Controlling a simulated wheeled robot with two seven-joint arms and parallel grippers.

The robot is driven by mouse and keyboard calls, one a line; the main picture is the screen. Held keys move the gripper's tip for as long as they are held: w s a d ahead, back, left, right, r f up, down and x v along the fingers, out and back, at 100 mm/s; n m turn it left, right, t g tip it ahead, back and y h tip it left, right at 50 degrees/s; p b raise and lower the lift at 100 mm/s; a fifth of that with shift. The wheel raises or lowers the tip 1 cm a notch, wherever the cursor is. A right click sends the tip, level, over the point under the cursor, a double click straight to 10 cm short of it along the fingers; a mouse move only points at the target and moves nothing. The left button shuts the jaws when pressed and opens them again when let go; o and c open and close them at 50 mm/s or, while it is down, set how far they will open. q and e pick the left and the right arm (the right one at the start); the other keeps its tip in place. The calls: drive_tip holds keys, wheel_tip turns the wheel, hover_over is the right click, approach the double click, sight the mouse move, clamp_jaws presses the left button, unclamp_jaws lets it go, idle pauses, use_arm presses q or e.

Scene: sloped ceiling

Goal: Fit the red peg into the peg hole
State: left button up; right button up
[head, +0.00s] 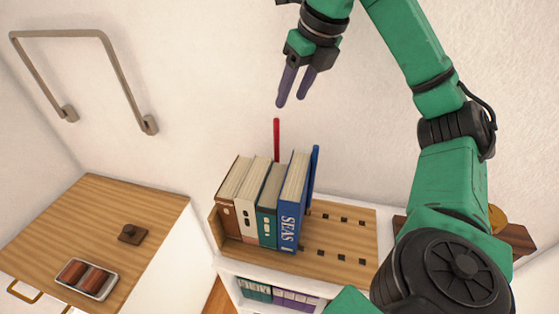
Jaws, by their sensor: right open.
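The red peg (277,140) stands upright behind the row of books, its lower part hidden by them. My right gripper (292,101) is open and empty, its two purple fingers pointing down just above the red peg's top and a little to its right. The wooden board (351,242) on the shelf top has two rows of dark square peg holes (343,219) to the right of the books. Whether the red peg sits in a hole is hidden. My left gripper is not in view.
A blue peg (314,172) stands upright beside the blue book (291,204), in a row of several books. A wall rail (118,75) is upper left.

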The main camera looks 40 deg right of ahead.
sight(278, 124)
drive_tip(key=p+x, duration=0.1)
drive_tip(key=x, duration=0.4)
drive_tip(key=p+x, duration=0.1)
drive_tip(key=x, duration=0.5)
drive_tip(key=shift+w+a+f, duration=0.15)
drive_tip(key=shift+a, duration=0.1)
drive_tip(key=shift+w+f, duration=0.25)
drive_tip(key=shift+f, duration=0.15)
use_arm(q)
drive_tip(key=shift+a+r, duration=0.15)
use_arm(e)
drive_tip(key=shift+s+r, duration=0.1)
clamp_jaws()
